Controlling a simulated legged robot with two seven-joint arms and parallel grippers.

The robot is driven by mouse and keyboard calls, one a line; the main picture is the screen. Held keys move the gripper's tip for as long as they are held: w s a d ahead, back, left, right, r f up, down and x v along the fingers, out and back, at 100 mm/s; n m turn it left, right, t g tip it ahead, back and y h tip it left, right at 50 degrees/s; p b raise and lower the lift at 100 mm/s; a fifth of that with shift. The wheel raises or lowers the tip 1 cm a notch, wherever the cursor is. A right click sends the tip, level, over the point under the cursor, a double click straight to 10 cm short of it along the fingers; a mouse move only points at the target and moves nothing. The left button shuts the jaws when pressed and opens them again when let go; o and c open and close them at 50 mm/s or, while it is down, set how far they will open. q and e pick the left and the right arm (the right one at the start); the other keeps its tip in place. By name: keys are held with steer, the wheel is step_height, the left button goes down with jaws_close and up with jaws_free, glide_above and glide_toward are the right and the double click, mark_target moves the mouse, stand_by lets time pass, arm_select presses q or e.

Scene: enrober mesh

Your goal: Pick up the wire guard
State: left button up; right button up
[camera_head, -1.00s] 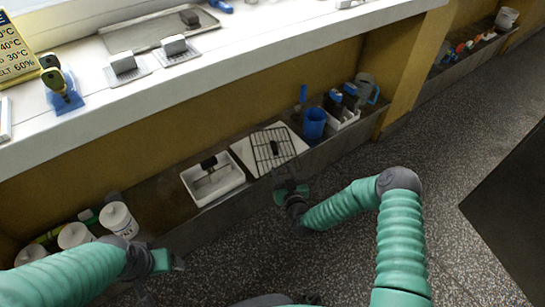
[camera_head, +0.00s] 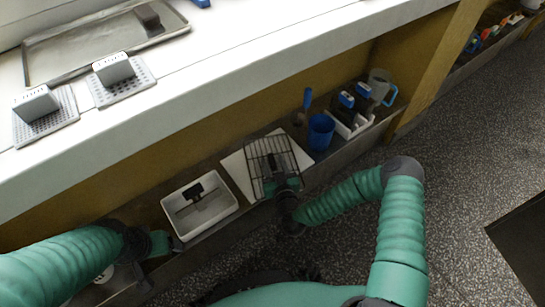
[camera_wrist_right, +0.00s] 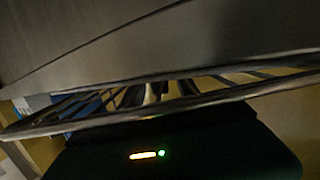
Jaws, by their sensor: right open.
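The wire guard (camera_head: 262,152) is a dark rectangular grid on a white board at the middle of the low ledge. My right gripper (camera_head: 274,182) is open at the guard's near part and overlaps it in the head view. In the right wrist view, the guard's wires (camera_wrist_right: 75,105) run nearly edge-on across the picture, close to the camera. I cannot tell whether the fingers touch the guard; they are hard to make out. My left gripper (camera_head: 172,243) is at the ledge's near edge, left of the white tub, and its jaws are unclear.
A white tub (camera_head: 226,204) with a dark-handled item stands left of the board. A blue cup (camera_head: 321,133), a white caddy (camera_head: 362,126) and a clear jug (camera_head: 379,88) stand to its right. The white counter (camera_head: 230,65) overhangs behind.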

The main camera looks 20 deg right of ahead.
steer(key=shift+w+f, duration=0.1)
steer(key=shift+a, duration=0.25)
steer(key=shift+r, duration=0.2)
steer(key=shift+c, duration=1.2)
steer(key=shift+d+f, duration=0.1)
steer(key=shift+d, duration=0.05)
jaws_close()
arm_select(q)
steer(key=shift+w+a, duration=0.1)
steer(key=shift+a, duration=0.05)
